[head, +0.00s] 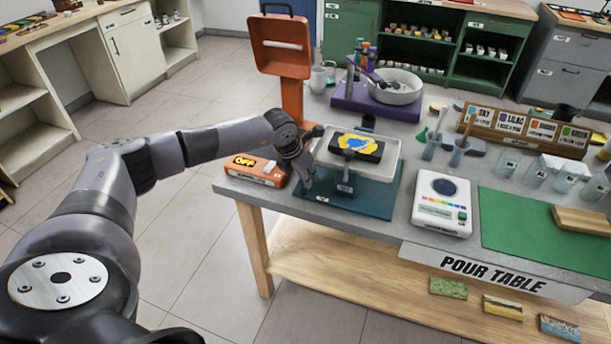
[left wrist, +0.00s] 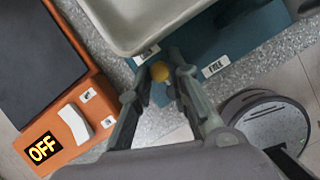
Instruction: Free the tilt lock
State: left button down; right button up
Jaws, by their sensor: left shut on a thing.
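The tilt stand has a teal base (head: 378,204) and a pale tray (head: 384,166) above it, at the left end of the pour table. A dark block with a yellow and blue top (head: 356,146) rests on the tray. In the left wrist view a round yellow knob (left wrist: 160,71) shows at the base's edge, beside a FREE label (left wrist: 216,66). A second label (left wrist: 146,54) sits on its other side, too small to read. My left gripper (head: 307,184) is at the stand's front left corner, its fingers closed around the knob. My right gripper is not in view.
An orange unit marked OFF (head: 257,168) stands close left of the stand, with an orange upright device (head: 283,60) behind. A white scale (head: 442,203) and green mat (head: 529,226) lie to the right. Cups and a purple stand (head: 377,100) are behind. The floor left is clear.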

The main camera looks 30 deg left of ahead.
pick_arm(q)
jog(key=shift+w+d+f+m+h+b, duration=0.15)
jog(key=shift+m+h+b, duration=0.35)
jog(key=shift+m+b, duration=0.8)
jog(key=m+b, duration=0.1)
jog(key=m, duration=0.1)
jog(key=d+m+g+h+b, duration=0.1)
jog(key=m+b, duration=0.1)
jog(key=shift+m+h, duration=0.3)
jog(key=m+b, duration=0.1)
jog(key=m, duration=0.1)
jog(key=m+g+h+b, duration=0.1)
jog(key=m, duration=0.1)
jog(key=shift+s+d+g+b, duration=0.2)
jog(key=shift+d+g+b, duration=0.1)
jog(key=shift+d+b, duration=0.1)
jog(key=shift+s+d+m+g+b, duration=0.15)
jog(key=shift+m+g+b, duration=0.2)
jog(key=shift+m, duration=0.55)
jog(key=shift+s+d+m+g+b, duration=0.1)
jog(key=shift+m+g+b, duration=0.25)
jog(key=shift+m, duration=0.55)
jog(key=c, duration=1.5)
grip_release()
